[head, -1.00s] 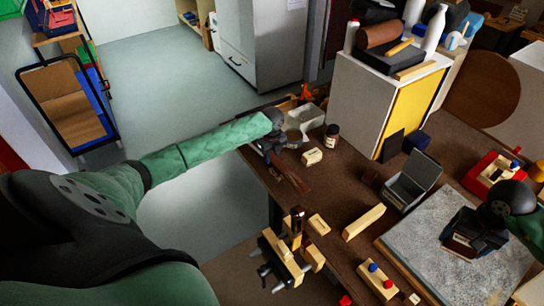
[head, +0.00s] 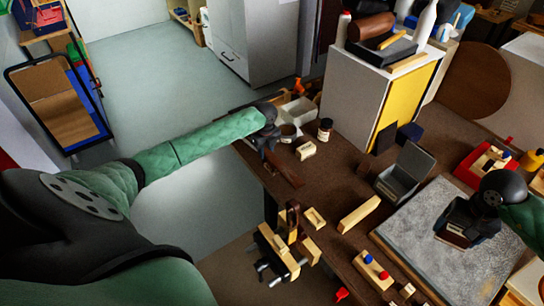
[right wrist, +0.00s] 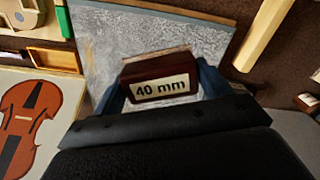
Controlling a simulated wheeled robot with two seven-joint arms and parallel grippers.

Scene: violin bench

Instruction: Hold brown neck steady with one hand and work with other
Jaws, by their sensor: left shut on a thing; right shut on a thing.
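My left gripper (head: 268,143) is at the table's far left edge, shut. A long dark brown piece (head: 287,174), like a neck, runs from its fingers toward the front right; the fingers' grip on it is too dark to see clearly. My right gripper (head: 466,222) is shut on a dark red-brown block over the grey slab (head: 420,215). In the right wrist view the block (right wrist: 128,72) is between the blue-grey fingers and carries a white label reading "40 mm". Another brown piece (head: 293,215) stands upright at the wooden vise (head: 278,252) on the front edge.
An open grey box (head: 405,176) stands behind the slab. A pale wooden bar (head: 359,214) and a block with red and blue knobs (head: 375,270) lie left of it. A white cabinet (head: 360,95) stands behind. A violin shape (right wrist: 32,125) shows at left in the right wrist view.

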